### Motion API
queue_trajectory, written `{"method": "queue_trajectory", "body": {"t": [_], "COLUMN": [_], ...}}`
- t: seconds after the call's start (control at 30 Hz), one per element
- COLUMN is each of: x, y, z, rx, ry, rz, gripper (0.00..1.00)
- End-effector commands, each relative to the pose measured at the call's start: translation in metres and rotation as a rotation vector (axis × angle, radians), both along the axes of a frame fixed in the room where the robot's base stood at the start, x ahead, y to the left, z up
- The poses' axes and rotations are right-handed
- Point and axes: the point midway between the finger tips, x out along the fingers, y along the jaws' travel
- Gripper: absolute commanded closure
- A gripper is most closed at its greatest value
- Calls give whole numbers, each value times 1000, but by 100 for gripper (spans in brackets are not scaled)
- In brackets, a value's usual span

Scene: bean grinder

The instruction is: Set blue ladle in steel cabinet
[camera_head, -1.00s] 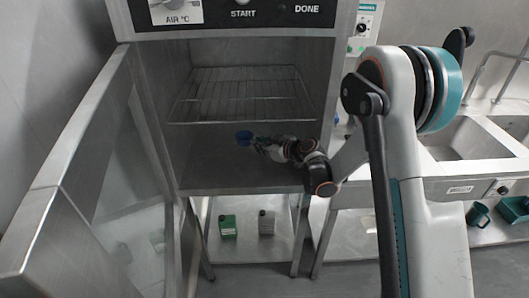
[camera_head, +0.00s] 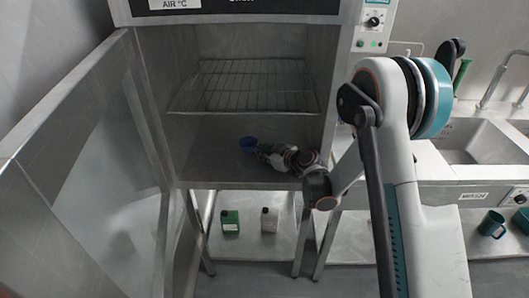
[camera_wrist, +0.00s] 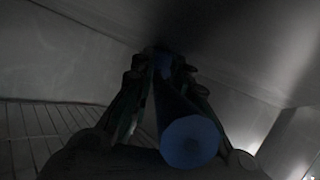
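The steel cabinet (camera_head: 150,100) stands open, its glazed door (camera_head: 85,150) swung out to the left. My gripper (camera_head: 262,151) is inside the cabinet's lower space, below the wire rack and above the cabinet floor. The wrist view is dark, and the ladle's bowl is hidden there. I cannot tell whether the bowl touches the cabinet floor.
A wire rack (camera_head: 245,88) spans the cabinet above my gripper. The cabinet's right wall is close beside my arm. A green container (camera_head: 230,222) and a white bottle (camera_head: 269,219) stand on the shelf below. A sink (camera_head: 470,140) is at the right.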

Motion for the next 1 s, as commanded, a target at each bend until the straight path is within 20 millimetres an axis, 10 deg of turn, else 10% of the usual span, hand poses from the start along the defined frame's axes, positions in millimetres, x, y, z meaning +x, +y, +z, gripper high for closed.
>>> {"method": "queue_trajectory", "body": {"t": [0.47,1.0], "x": [-2,-72], "y": [-2,-58], "z": [4,42], "rx": [0,0], "ry": [0,0], "rz": [0,-2], "gripper": [67,67]}}
